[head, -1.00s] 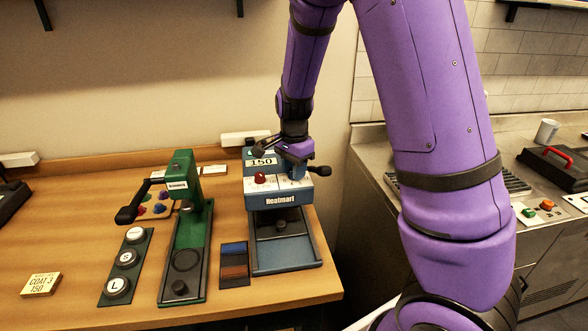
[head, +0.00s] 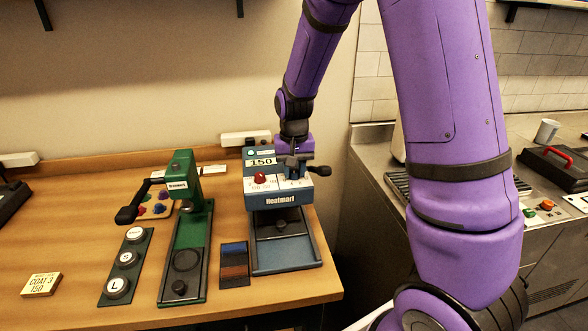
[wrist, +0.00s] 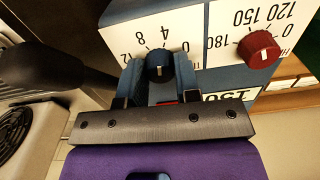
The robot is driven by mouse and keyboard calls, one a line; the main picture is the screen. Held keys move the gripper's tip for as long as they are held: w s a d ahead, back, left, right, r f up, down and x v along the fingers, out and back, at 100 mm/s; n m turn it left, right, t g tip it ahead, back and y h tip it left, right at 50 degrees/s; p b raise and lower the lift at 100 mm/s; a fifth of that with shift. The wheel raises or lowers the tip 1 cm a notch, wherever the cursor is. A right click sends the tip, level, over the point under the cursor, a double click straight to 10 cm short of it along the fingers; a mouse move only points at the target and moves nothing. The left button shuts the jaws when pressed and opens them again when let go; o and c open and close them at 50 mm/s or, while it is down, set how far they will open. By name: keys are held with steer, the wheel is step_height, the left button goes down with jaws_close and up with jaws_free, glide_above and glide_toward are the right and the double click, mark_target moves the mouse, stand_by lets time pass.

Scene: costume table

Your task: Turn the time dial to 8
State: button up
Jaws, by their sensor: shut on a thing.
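The blue Heatmart press (head: 281,200) stands at the right end of the wooden table. Its white top panel carries a red temperature dial (head: 260,179), seen as a dark red knob in the wrist view (wrist: 260,49), and a dark time dial (wrist: 160,66) with printed marks including 4, 8 and 12. My gripper (wrist: 158,72) is shut on the time dial, one finger on each side. A short pale pointer line shows on the dial, close to upright in the wrist view; I cannot tell exactly which mark it meets. In the head view my gripper (head: 292,168) hides this dial.
The press's black handle (head: 320,171) sticks out right of my gripper. A green button press (head: 185,225) with a black lever stands to the left. A COAT 3 150 card (head: 41,284) lies at the front left. A metal counter is at the right.

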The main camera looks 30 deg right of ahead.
mark_target(294, 170)
steer(key=n, duration=0.7)
stand_by(0.5)
steer(key=o, duration=0.9)
steer(key=shift+r, duration=0.1)
steer(key=shift+r, duration=5.35)
